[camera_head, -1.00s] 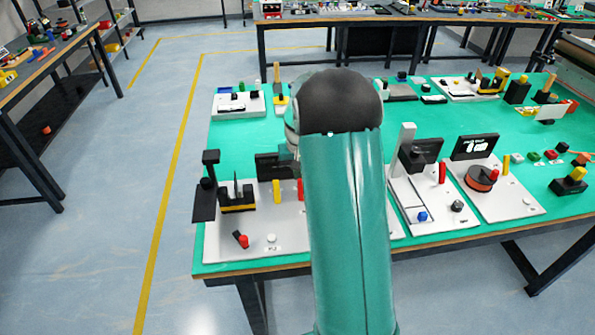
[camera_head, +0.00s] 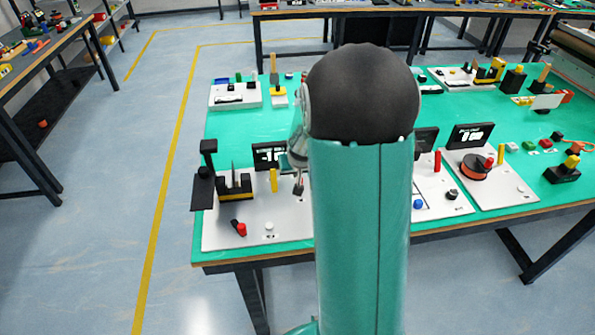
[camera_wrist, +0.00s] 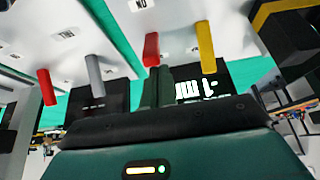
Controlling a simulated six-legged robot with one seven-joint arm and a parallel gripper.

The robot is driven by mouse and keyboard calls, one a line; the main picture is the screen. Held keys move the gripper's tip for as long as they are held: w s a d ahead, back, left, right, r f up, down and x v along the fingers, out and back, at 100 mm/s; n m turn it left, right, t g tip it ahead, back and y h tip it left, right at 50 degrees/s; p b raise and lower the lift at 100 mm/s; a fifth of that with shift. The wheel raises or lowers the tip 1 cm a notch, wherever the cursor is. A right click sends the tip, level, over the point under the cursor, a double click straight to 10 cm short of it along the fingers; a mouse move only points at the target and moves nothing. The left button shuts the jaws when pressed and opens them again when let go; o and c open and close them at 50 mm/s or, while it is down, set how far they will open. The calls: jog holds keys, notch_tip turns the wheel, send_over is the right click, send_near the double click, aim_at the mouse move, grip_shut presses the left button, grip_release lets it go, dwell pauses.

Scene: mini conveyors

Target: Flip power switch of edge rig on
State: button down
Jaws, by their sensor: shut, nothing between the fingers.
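A pale rig base (camera_head: 255,238) stands at the table's left front edge, and I take it as the edge rig; I can read no label naming it. It carries a black lever with a red end (camera_head: 239,228), a white knob (camera_head: 269,227), a yellow post (camera_head: 274,180) and a dark display (camera_head: 268,155). I cannot tell which part is the power switch. My gripper (camera_head: 298,188) is shut and empty over the rig's right part. In the wrist view my gripper's fingers (camera_wrist: 158,78) point toward a red post (camera_wrist: 151,48), and a yellow post (camera_wrist: 206,47) stands beside it. Contact is unclear.
A black stand (camera_head: 203,180) and a yellow-black holder (camera_head: 236,187) stand on the rig's left side. My arm hides the middle of the table. Open floor lies left of the table.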

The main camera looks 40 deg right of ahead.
jog(key=shift+w+r, duration=0.1)
jog(key=shift+r, duration=0.7)
jog(key=shift+r, duration=0.1)
